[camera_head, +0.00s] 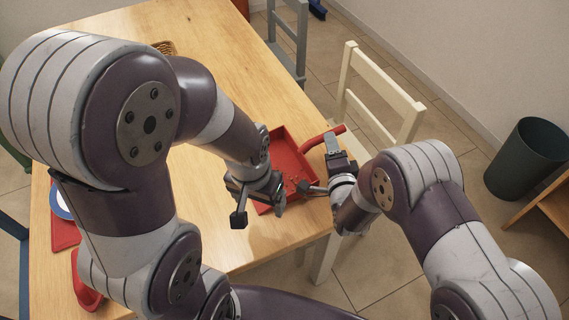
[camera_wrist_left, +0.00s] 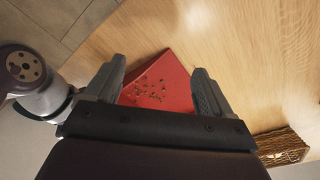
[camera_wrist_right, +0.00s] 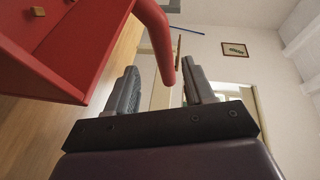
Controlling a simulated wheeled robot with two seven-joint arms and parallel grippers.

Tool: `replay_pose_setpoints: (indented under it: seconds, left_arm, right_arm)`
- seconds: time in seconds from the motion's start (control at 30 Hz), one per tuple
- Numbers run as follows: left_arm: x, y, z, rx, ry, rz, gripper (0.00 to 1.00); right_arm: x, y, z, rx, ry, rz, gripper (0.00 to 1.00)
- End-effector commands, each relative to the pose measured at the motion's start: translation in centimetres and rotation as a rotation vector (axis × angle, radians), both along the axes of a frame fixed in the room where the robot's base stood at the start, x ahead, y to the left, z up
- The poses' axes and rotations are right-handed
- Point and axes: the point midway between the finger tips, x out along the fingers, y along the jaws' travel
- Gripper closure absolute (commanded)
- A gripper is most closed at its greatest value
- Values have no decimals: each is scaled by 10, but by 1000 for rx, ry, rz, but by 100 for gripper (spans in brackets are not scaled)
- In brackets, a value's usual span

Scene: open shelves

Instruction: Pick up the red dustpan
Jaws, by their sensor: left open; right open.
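The red dustpan (camera_head: 285,152) lies near the table's right edge, its handle (camera_head: 323,138) pointing right, out past the edge. Dark crumbs show on its pan in the left wrist view (camera_wrist_left: 172,72). My left gripper (camera_head: 258,208) is open and empty above the pan's near left side. My right gripper (camera_head: 320,168) is open at the table's edge, close to the handle. In the right wrist view the handle (camera_wrist_right: 158,35) reaches down into the gap between the two open fingers (camera_wrist_right: 160,85). I cannot tell whether it touches them.
The wooden table (camera_head: 215,40) is mostly bare beyond my arms. A wicker basket (camera_head: 165,47) is at the far left, and a blue-rimmed plate (camera_head: 61,200) is at left. A cream chair (camera_head: 380,95) stands close to the right edge. A dark bin (camera_head: 526,158) is on the floor.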

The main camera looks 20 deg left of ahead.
Motion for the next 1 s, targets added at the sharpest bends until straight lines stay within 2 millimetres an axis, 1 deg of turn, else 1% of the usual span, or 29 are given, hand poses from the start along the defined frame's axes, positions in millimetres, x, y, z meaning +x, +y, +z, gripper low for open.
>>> replay_pose_setpoints:
  seconds: [0.2, 0.3, 0.53, 0.57, 0.6, 0.67, 0.7, 1.0]
  left_arm:
    - [0, 0, 1, 0, 0, 0, 17]
    - [0, 0, 1, 0, 0, 0, 17]
    - [0, 0, 1, 0, 0, 0, 17]
    - [0, 0, 1, 0, 0, 0, 17]
    - [0, 0, 1, 0, 0, 0, 17]
    - [0, 0, 1, 0, 0, 0, 17]
    - [0, 0, 1, 0, 0, 0, 17]
    - [0, 0, 1, 0, 0, 0, 17]
  right_arm:
    - [36, 13, 0, -1, 0, 0, 47]
    - [47, 18, -2, -1, 0, 0, 47]
    - [50, 20, -2, -2, -1, 0, 47]
    - [50, 19, -2, -2, -1, 0, 54]
    - [50, 19, -2, -2, -1, 0, 67]
    - [50, 19, -2, -2, -1, 0, 86]
    - [50, 19, -2, -2, -1, 0, 99]
    - [50, 19, -1, 0, -1, 0, 100]
